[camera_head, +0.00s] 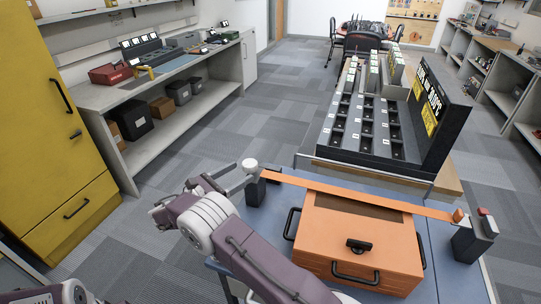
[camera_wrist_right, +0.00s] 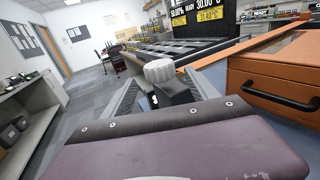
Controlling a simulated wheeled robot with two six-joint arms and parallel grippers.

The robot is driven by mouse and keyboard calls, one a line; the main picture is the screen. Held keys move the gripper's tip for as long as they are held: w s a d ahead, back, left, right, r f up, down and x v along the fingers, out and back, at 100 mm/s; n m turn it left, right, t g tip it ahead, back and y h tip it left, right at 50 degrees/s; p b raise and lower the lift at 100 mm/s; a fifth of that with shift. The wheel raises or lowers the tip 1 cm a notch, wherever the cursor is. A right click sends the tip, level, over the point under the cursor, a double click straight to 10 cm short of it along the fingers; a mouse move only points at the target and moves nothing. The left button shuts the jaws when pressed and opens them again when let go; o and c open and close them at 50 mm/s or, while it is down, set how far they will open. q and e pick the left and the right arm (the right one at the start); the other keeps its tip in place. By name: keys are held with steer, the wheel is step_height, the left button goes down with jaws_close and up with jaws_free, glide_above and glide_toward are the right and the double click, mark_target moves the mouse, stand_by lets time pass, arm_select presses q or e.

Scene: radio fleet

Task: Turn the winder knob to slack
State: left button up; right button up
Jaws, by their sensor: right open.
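The white ribbed winder knob (camera_head: 249,164) sits on a dark post at the left end of an orange strap (camera_head: 360,192). It also shows in the right wrist view (camera_wrist_right: 159,70). My right gripper (camera_head: 243,176) is open at the knob, with its fingers reaching toward it from the left. In the right wrist view, the knob stands between the two fingers (camera_wrist_right: 163,92); I cannot tell whether they touch it. The strap runs over an orange case (camera_head: 355,235) to a post (camera_head: 472,238) on the right. My left gripper is not in view.
The orange case has black handles and stands on a blue bench (camera_head: 445,265). A black rack (camera_head: 370,125) with compartments and a display panel (camera_head: 433,105) stands behind. A yellow cabinet (camera_head: 45,130) and a grey workbench (camera_head: 130,90) line the left. Carpeted floor is open between.

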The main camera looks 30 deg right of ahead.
steer(key=shift+d+r, duration=0.1)
steer(key=shift+d, duration=0.05)
steer(key=x, duration=0.8)
steer(key=shift+w, duration=0.1)
steer(key=shift+d, duration=0.1)
steer(key=shift+p, duration=0.3)
steer(key=c, duration=1.4)
